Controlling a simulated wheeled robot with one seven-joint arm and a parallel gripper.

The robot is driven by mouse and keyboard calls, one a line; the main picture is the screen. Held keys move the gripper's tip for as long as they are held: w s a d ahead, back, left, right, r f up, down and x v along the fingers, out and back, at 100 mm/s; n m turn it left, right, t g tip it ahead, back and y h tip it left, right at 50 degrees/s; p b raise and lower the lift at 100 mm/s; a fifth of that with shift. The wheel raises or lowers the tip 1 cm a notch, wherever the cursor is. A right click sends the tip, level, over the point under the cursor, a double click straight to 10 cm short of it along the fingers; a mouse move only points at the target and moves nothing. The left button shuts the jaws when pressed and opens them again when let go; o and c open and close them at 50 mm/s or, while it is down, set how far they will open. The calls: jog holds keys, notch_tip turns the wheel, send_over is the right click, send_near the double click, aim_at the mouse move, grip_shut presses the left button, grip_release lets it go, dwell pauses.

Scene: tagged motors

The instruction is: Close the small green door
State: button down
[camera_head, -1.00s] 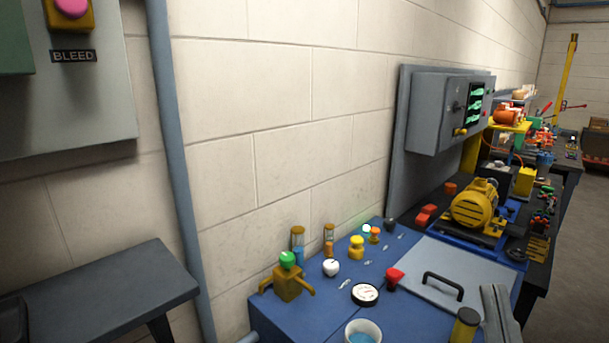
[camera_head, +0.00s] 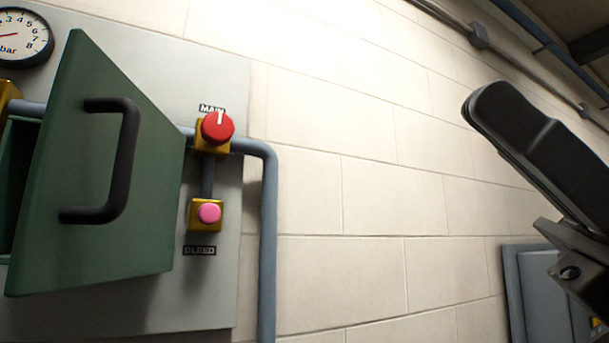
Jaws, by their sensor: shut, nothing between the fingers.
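The small green door (camera_head: 150,215) stands open at the left of the head view, swung out from its green box (camera_head: 17,185) on the grey wall panel. A black bar handle (camera_head: 127,160) is on the door's outer face. My gripper (camera_head: 490,115) shows at the upper right as dark fingers, pressed together and empty. It is well to the right of the door and apart from it, in front of the white wall.
Beside the door are a red MAIN knob (camera_head: 217,128) and a pink BLEED button (camera_head: 209,212) on yellow boxes. A blue-grey pipe (camera_head: 268,240) runs down right of the panel. A round gauge (camera_head: 22,36) is at top left. The wall between pipe and gripper is bare.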

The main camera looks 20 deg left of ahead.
jog(key=s+a+r+n+t+h, duration=0.2)
jog(key=a+r+n+t+h, duration=0.25)
jog(key=a+n, duration=0.2)
jog(key=w+a+f+n+t+h, duration=0.2)
jog(key=w+f+n+t, duration=0.1)
jog(key=w+f+t, duration=0.15)
jog(key=s+a+p, duration=0.3)
jog(key=s+a, duration=0.2)
jog(key=a, duration=0.6)
jog(key=shift+s+a+f+p, duration=0.3)
jog(key=shift+s+p, duration=0.05)
jog(key=shift+p, duration=0.05)
jog(key=shift+y, duration=0.25)
